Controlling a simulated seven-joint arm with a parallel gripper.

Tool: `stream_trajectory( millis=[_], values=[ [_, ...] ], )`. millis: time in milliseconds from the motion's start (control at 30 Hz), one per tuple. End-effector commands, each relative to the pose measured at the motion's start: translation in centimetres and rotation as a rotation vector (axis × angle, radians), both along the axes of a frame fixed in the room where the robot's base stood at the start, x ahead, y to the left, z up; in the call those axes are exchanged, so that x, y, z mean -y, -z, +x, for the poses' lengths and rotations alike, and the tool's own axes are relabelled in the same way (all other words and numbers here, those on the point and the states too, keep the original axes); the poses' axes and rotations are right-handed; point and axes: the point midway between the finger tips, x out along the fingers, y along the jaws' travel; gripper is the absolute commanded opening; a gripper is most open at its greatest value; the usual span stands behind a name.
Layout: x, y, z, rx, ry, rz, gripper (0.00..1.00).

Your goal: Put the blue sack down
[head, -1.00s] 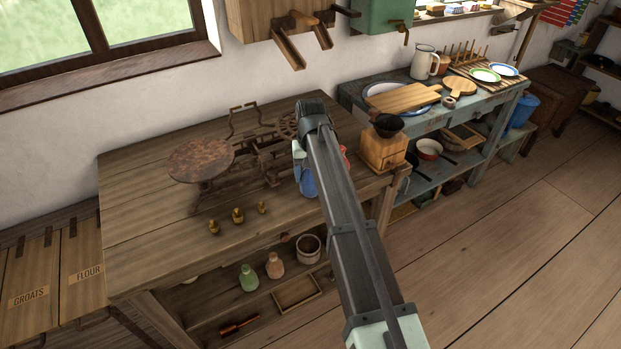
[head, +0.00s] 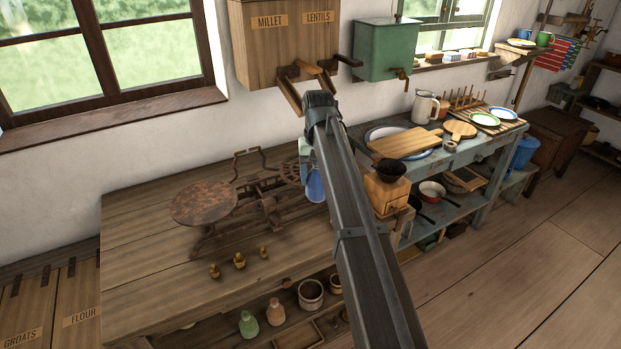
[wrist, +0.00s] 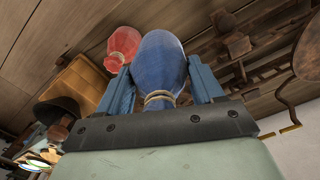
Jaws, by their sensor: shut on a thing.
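The blue sack (head: 314,185) shows in the head view just left of my arm, partly hidden by it and by my gripper (head: 310,168). In the wrist view the blue sack (wrist: 160,65) is between my two blue fingers, its tied neck nearest the palm. My gripper is shut on it. In the head view it shows in front of the wooden table (head: 150,270), right of the rusty scale (head: 204,202). It seems held above the tabletop; the gap is hard to judge.
A red sack (wrist: 124,42) is close beside the blue one in the wrist view; my arm hides it in the head view. A wooden grinder (head: 387,192) stands at the table's right end. Small brass weights (head: 239,260) stand in front of the scale. The table's left part is clear.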

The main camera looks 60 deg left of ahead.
Motion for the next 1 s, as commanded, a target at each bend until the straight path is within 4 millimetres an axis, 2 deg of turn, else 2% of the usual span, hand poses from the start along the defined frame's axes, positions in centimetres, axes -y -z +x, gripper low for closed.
stream_trajectory(
  millis=[33, 200, 400, 500, 567, 733, 1000],
  values=[
    [-2.2, -1.3, 1.1, 0.001, 0.004, 0.002, 0.26],
    [-6.8, -4.7, 3.6, 0.001, 0.012, 0.002, 0.26],
    [-11.3, -7.9, 5.6, 0.001, 0.008, 0.002, 0.26],
    [-12.7, -8.5, 6.1, 0.000, 0.000, 0.001, 0.26],
    [-13.1, -8.6, 6.3, 0.000, -0.004, 0.001, 0.26],
    [-12.7, -7.8, 6.1, 0.000, -0.022, 0.001, 0.26],
    [-12.6, -3.7, 6.1, 0.000, -0.024, 0.001, 0.26]
  ],
)
